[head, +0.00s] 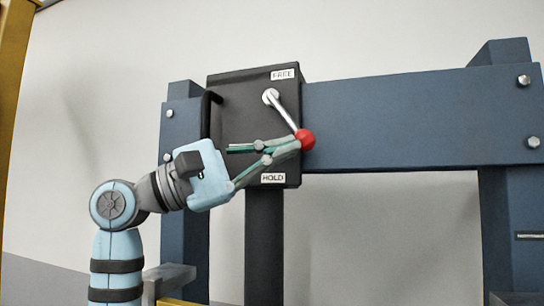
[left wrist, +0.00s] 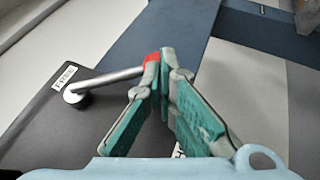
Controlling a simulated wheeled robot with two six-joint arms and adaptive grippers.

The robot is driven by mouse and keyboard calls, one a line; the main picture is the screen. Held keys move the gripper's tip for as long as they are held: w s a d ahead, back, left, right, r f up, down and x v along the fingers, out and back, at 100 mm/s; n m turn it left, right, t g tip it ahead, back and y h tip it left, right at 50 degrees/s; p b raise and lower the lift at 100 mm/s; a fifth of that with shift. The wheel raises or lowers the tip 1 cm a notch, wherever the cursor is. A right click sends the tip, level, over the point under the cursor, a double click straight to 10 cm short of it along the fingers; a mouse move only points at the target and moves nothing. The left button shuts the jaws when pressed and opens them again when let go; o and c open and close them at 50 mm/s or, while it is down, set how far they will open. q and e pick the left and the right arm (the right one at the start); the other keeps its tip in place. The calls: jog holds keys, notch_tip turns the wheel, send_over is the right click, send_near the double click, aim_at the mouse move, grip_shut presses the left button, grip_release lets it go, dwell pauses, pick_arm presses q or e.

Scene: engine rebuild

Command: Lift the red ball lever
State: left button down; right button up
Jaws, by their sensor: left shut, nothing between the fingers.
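The lever is a silver rod on a round pivot (head: 270,97), with a red ball (head: 306,139) at its free end. It slants down and to the right across a black box (head: 232,115), between a FREE label (head: 284,74) above and a HOLD label (head: 273,178) below. My left gripper (head: 298,143) is shut and empty, its fingertips right at the ball. In the left wrist view the ball (left wrist: 151,58) shows just behind the closed fingertips (left wrist: 163,56), which partly hide it. I cannot tell whether they touch it. My right gripper is not in view.
The box is mounted on a blue steel frame with a wide crossbeam (head: 390,120) and bolted posts (head: 510,210). A yellow post (head: 12,80) stands at the far left.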

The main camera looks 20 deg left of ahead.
aim_at(306, 136)
pick_arm(q)
jog(key=d+n+t+b, duration=0.1)
jog(key=d+r+n+t+h+b, duration=0.1)
jog(key=t+b, duration=0.1)
jog(key=d+n+t+h+b, duration=0.1)
jog(key=d+n, duration=0.1)
jog(key=shift+s+r+t, duration=0.15)
jog(key=shift+r+t, duration=0.2)
jog(key=shift+t, duration=0.05)
jog(key=shift+d+r+n, duration=0.3)
jog(key=shift+d+r, duration=0.05)
jog(key=shift+r, duration=0.3)
